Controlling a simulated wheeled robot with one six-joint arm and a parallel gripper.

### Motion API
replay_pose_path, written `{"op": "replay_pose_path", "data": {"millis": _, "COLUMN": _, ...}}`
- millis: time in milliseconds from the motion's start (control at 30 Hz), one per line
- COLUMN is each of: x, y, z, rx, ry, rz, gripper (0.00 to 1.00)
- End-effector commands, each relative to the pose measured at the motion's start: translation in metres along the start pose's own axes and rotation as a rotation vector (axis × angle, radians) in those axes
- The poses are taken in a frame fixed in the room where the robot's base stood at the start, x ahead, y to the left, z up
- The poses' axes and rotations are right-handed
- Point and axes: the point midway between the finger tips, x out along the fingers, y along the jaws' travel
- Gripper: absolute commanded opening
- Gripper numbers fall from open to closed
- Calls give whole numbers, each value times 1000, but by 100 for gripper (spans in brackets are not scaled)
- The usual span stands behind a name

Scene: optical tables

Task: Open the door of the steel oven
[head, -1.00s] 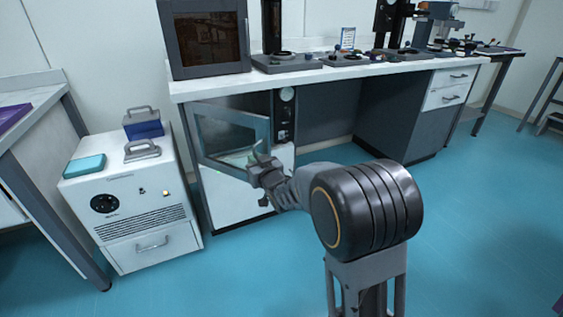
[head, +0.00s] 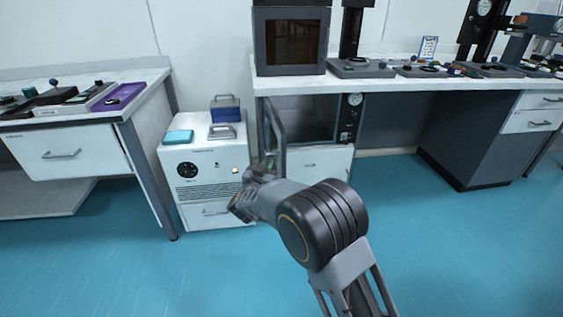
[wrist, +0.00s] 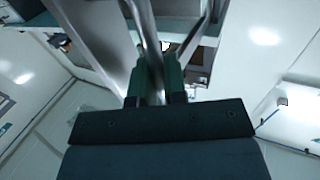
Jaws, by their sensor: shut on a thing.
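The steel oven (head: 340,130) sits under the white bench, with a dial and control panel on its right side. Its glass-windowed door (head: 275,138) stands wide open, swung out from the left side and seen almost edge-on, so the chamber shows. My gripper (head: 262,170) is at the lower free edge of the door, its fingertips partly hidden by my arm. In the wrist view the green-padded fingers (wrist: 156,82) are shut on a grey metal bar, which appears to be the door's handle (wrist: 148,40).
A white floor unit (head: 205,180) stands left of the oven, close to the opened door, with a blue case (head: 225,112) and teal box (head: 178,136) on top. A left table (head: 80,140) stands beyond it. The blue floor (head: 430,250) at right is clear.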

Motion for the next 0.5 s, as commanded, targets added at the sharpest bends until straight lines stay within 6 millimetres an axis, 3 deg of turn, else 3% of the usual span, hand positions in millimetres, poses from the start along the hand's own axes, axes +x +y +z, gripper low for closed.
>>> {"op": "replay_pose_path", "data": {"millis": 500, "x": 5, "y": -9, "z": -5, "rx": -1, "ry": 10, "rz": 68, "gripper": 0}}
